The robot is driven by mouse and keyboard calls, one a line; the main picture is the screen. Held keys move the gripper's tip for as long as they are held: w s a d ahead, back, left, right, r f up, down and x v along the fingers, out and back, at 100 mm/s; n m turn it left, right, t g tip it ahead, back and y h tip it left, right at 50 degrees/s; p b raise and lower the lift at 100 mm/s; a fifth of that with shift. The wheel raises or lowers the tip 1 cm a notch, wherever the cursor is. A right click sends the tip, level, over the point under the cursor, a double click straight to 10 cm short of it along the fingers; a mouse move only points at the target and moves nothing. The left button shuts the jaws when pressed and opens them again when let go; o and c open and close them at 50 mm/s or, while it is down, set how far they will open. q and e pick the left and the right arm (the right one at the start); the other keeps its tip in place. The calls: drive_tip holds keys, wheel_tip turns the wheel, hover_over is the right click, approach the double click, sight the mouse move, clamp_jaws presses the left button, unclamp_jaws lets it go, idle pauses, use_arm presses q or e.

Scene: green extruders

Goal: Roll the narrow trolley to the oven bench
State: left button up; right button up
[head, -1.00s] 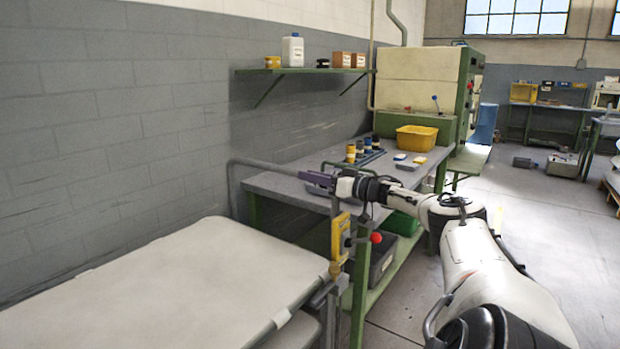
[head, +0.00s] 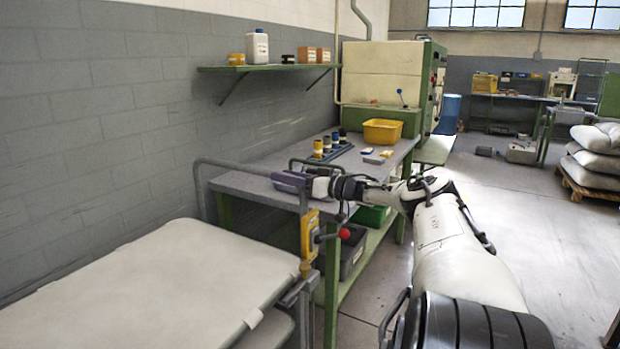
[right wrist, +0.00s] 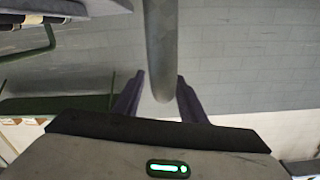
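My right gripper (head: 291,182) is at the top right of this handle. A grey-topped, green-legged bench (head: 255,188) stands just beyond the handle, before the cream and green oven (head: 380,75). My left gripper is not visible.
The bench holds a yellow bin (head: 382,132) and several small jars; a dark crate (head: 350,252) sits beneath. The grey block wall (head: 90,130) borders the left side. Open floor (head: 530,230) lies to the right, with sacks on a pallet (head: 590,186) at the right edge.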

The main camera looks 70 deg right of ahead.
drive_tip(key=s+p, duration=0.2)
drive_tip(key=p, duration=0.1)
drive_tip(key=shift+a+r, duration=0.2)
drive_tip(key=shift+r, duration=0.05)
drive_tip(key=s+p, duration=0.4)
drive_tip(key=shift+s+a+p, duration=0.2)
drive_tip(key=shift+a+p, duration=0.1)
drive_tip(key=shift+s+a+f+p, duration=0.1)
drive_tip(key=shift+s+p, duration=0.1)
drive_tip(key=shift+s, duration=0.2)
drive_tip(key=shift+s+f+p, duration=0.1)
drive_tip(key=shift+s+p, duration=0.05)
drive_tip(key=shift+s, duration=0.2)
